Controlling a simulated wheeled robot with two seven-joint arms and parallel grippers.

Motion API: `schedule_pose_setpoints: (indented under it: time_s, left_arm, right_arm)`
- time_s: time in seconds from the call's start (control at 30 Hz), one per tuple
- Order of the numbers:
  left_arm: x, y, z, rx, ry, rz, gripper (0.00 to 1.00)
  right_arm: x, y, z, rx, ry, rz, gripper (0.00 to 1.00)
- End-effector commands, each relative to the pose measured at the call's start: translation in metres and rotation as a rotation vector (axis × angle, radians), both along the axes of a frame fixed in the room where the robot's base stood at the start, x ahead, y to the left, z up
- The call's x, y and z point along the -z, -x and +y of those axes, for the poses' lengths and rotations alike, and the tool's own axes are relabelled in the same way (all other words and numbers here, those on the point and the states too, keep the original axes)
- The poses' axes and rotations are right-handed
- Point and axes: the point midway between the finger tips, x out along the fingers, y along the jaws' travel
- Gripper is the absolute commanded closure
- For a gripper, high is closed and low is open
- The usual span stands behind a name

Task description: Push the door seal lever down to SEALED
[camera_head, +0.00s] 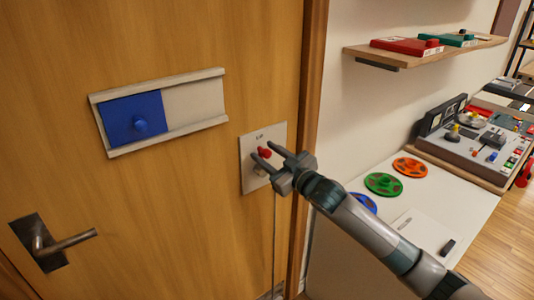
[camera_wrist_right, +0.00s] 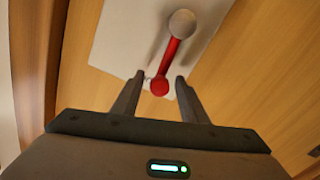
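The door seal lever (camera_head: 265,152) has a red knob and sits on a pale plate (camera_head: 252,184) on the wooden door. Its knob is above the grey pivot in the head view, so it points up. The lever (camera_wrist_right: 173,50) also shows in the right wrist view, red from the grey pivot to the round red end. My right gripper (camera_head: 263,150) is open at the plate, its fingers on either side of the knob. In the wrist view the knob lies between the fingertips (camera_wrist_right: 159,77), with gaps beside it; contact is unclear. My left gripper is out of view.
A sliding blue panel (camera_head: 133,118) in a pale rail and a door handle (camera_head: 62,243) are to the left. A door frame, a white table (camera_head: 455,208) with coloured discs and a wall shelf (camera_head: 425,54) are to the right.

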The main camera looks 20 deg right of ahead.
Motion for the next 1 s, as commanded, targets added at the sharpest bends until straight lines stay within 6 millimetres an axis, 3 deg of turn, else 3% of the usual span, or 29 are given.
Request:
schedule_pose_setpoints:
  time_s: [0.13,0.3,0.67,1.0]
  left_arm:
    - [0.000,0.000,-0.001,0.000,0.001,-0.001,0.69]
    - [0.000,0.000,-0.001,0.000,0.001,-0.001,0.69]
    - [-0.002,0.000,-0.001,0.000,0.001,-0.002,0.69]
    - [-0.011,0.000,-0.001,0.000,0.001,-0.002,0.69]
  right_arm:
    - [0.000,0.000,0.000,0.000,0.000,0.000,0.60]
    - [0.000,0.000,0.000,0.000,0.000,0.000,1.00]
    - [0.000,0.000,-0.002,0.000,-0.019,0.008,1.00]
    - [-0.001,-0.005,-0.015,0.001,-0.160,0.059,1.00]
